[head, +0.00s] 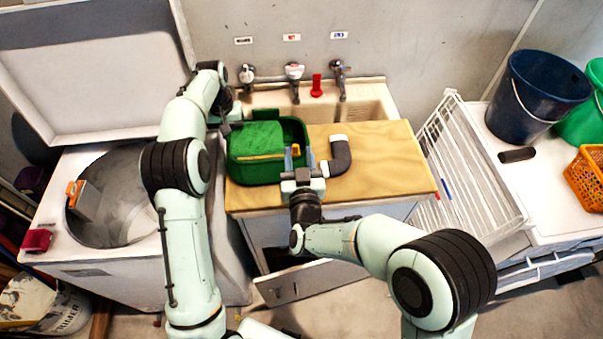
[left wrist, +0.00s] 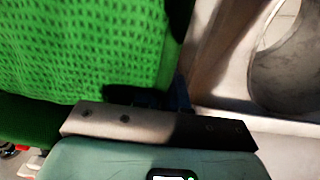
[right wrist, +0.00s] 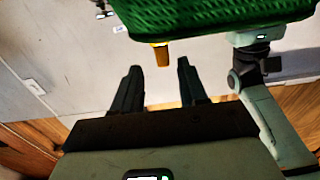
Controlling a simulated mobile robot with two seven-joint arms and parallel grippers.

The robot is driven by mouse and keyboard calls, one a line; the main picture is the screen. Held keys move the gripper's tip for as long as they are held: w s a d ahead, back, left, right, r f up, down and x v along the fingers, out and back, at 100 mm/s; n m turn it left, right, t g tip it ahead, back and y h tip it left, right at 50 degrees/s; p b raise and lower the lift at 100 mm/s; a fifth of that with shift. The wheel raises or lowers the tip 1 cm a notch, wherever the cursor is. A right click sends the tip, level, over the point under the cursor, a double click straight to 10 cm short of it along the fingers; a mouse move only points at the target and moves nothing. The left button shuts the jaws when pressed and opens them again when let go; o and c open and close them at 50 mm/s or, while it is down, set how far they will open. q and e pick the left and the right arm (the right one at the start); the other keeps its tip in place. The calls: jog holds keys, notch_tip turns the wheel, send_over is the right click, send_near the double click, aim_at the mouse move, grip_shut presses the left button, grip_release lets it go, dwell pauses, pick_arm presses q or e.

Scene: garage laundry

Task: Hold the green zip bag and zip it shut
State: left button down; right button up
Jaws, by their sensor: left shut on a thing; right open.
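The green zip bag (head: 258,137) sits over the wooden worktop in the head view, with a yellow zip line across its lighter green mesh. My left gripper (head: 227,127) is shut on the bag's left side; its fingertips are mostly hidden. In the left wrist view the bag's mesh (left wrist: 85,45) fills the upper left. My right gripper (head: 297,165) is open at the bag's right front. In the right wrist view, the yellow pull tab (right wrist: 161,55) hangs near and roughly between the open fingertips (right wrist: 159,68), and they do not appear closed on it.
A dark bent pipe (head: 341,158) lies right of the bag on the worktop (head: 395,155). Behind is a sink (head: 370,103) with taps. A white drying rack (head: 470,160) stands right. An open-lidded washer (head: 110,200) stands left.

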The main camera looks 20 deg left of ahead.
jog(key=v, duration=0.6)
jog(key=shift+s, duration=0.2)
jog(key=shift+d, duration=0.1)
pick_arm(q)
jog(key=c, duration=1.1)
grip_release()
notch_tip(320, 180, up, 12)
jog(key=shift+a, duration=0.2)
jog(key=shift+s, duration=0.15)
